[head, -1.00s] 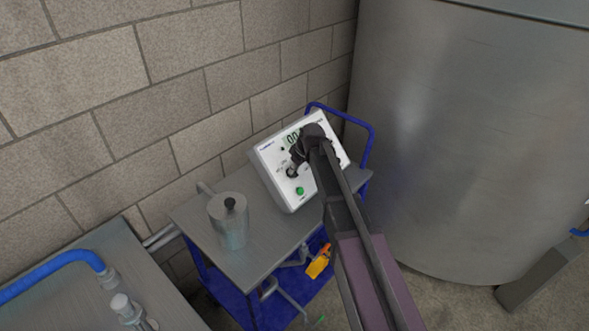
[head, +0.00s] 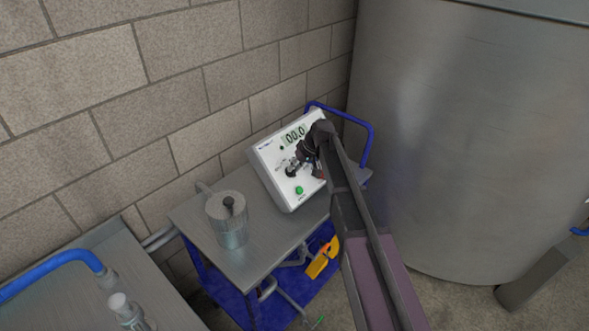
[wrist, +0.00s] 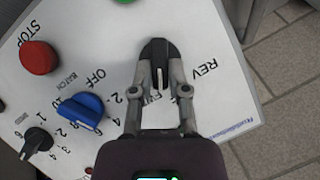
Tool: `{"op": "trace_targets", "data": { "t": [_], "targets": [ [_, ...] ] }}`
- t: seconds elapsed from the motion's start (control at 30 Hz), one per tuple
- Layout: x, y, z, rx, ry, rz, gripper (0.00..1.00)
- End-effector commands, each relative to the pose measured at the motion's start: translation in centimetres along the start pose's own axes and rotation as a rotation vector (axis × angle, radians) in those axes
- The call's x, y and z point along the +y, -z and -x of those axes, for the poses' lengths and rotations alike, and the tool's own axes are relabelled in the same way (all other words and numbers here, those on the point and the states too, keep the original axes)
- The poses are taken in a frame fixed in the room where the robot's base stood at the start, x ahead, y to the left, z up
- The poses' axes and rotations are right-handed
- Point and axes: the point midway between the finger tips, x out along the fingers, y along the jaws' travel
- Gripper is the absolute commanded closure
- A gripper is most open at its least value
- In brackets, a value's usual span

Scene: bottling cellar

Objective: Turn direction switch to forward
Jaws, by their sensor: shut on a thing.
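The direction switch (wrist: 158,55) is a black knob with a white pointer line, on a white control panel (wrist: 100,45). In the wrist view its pointer lies toward the bottom of the picture, near a partly hidden label that seems to begin with FW. The REV label (wrist: 196,68) is to its right. My gripper (wrist: 158,72) is shut on the knob, one finger on each side. In the head view my gripper (head: 294,168) is at the face of the panel (head: 270,158) and hides the switch.
The wrist view shows a red STOP button (wrist: 38,57), a blue knob (wrist: 80,110) and a small black knob (wrist: 37,142) on the panel. A metal jug (head: 232,232) stands on the cart (head: 265,250) beside the panel. A large steel tank (head: 460,130) is at right.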

Motion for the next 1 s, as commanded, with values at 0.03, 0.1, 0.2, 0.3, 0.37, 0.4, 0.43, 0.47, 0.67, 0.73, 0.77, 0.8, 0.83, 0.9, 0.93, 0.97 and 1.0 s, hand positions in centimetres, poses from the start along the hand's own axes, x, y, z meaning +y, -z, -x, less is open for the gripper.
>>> {"op": "trace_targets", "data": {
  "t": [0.03, 0.1, 0.2, 0.3, 0.37, 0.4, 0.43, 0.47, 0.67, 0.73, 0.77, 0.8, 0.83, 0.9, 0.93, 0.97, 1.0],
  "targets": [
    [0.17, -0.22, -0.17, -0.005, 0.015, -0.034, 1.0],
    [0.2, -0.24, -0.17, -0.005, 0.039, -0.083, 1.0],
    [0.2, -0.29, -0.17, -0.007, 0.068, -0.142, 1.0],
    [0.21, -0.31, -0.16, -0.007, 0.09, -0.19, 1.0],
    [0.23, -0.32, -0.14, -0.007, 0.1, -0.211, 1.0],
    [0.24, -0.33, -0.12, -0.007, 0.105, -0.224, 1.0],
    [0.24, -0.33, -0.11, -0.007, 0.109, -0.232, 1.0],
    [0.24, -0.33, -0.1, -0.007, 0.113, -0.238, 1.0],
    [0.21, -0.33, -0.05, -0.008, 0.122, -0.259, 1.0],
    [0.2, -0.34, -0.04, -0.008, 0.122, -0.26, 1.0],
    [0.2, -0.34, -0.04, -0.008, 0.122, -0.26, 1.0],
    [0.19, -0.34, -0.04, -0.008, 0.122, -0.26, 1.0],
    [0.19, -0.33, -0.04, -0.008, 0.122, -0.259, 1.0],
    [0.19, -0.34, -0.04, -0.008, 0.122, -0.259, 1.0],
    [0.18, -0.34, -0.04, -0.008, 0.122, -0.259, 1.0],
    [0.18, -0.34, -0.04, -0.008, 0.122, -0.259, 0.76],
    [0.18, -0.34, -0.04, -0.008, 0.122, -0.259, 0.64]
  ]
}}
